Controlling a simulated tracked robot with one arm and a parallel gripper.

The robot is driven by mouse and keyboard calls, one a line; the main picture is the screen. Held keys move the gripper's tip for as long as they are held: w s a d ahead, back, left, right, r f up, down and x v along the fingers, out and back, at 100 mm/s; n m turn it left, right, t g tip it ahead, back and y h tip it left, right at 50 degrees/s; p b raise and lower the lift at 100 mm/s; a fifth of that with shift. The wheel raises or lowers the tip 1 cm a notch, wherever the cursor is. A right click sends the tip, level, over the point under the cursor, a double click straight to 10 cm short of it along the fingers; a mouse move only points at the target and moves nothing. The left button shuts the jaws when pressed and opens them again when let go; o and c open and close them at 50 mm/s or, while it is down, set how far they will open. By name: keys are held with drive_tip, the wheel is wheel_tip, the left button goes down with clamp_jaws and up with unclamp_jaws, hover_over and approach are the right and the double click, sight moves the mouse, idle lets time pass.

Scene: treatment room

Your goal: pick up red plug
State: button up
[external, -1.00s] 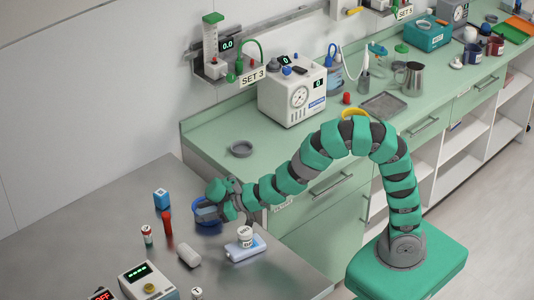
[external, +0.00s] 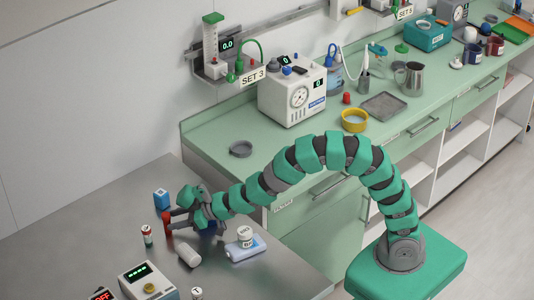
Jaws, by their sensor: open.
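A slim red piece (external: 167,231) stands on the metal table, partly hidden by my gripper; it looks like the red plug. My gripper (external: 170,219) is open. Its fingertips reach leftward to the red piece and overlap it in the picture. I cannot tell whether they touch it or whether it is between them. A second, smaller red piece (external: 346,98) stands on the green counter beside the white gauge box.
A blue block (external: 161,198) stands just behind the red piece. A red-and-white vial (external: 147,235) and a white cylinder (external: 188,255) are close in front. A jar (external: 245,233) stands on a light blue pack (external: 246,249). A blue ring-like object is mostly hidden under my gripper.

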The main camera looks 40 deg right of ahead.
sight(167, 222)
drive_tip(key=shift+b+x, duration=0.4)
drive_tip(key=shift+x, duration=1.45)
drive_tip(key=shift+s+a+r, duration=0.1)
drive_tip(key=shift+a, duration=0.05)
clamp_jaws()
